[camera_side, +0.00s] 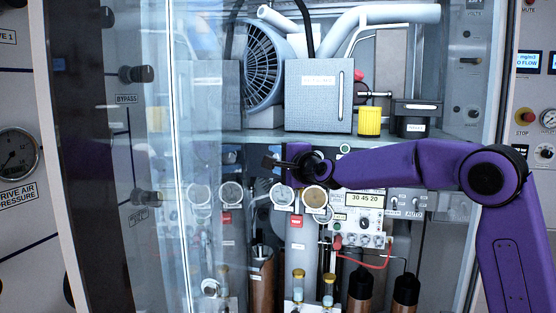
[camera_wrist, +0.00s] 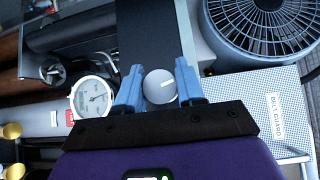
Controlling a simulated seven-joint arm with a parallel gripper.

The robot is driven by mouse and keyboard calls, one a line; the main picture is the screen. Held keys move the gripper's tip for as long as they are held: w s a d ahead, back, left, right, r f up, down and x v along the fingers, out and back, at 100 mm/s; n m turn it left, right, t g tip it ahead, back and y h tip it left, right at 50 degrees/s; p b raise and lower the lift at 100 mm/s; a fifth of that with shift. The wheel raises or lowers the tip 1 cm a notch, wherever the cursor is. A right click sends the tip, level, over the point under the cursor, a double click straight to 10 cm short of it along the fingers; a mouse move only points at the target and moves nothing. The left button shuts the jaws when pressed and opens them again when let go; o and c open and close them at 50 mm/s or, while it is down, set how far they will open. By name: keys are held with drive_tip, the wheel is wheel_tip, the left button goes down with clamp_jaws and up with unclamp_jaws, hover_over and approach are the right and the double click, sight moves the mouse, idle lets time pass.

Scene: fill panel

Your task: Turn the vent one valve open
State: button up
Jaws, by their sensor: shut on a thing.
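My purple arm reaches in from the right in the side view, and my gripper (camera_side: 274,162) is at the panel just above the row of round gauges. In the wrist view, the two blue fingers of my gripper (camera_wrist: 159,78) stand on either side of a round grey knob (camera_wrist: 160,87) and are shut on it. The knob is hidden in the side view.
Round gauges (camera_side: 230,194) sit just below my gripper. A clear door (camera_side: 190,100) stands open at left. Sample bottles (camera_side: 298,288) and a red cable (camera_side: 378,266) are below.

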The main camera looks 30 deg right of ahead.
drive_tip(key=o, duration=0.9)
drive_tip(key=shift+o, duration=0.2)
drive_tip(key=shift+s, duration=0.1)
drive_tip(key=s, duration=1.7)
drive_tip(key=shift+s+r, duration=0.15)
drive_tip(key=shift+r, duration=0.25)
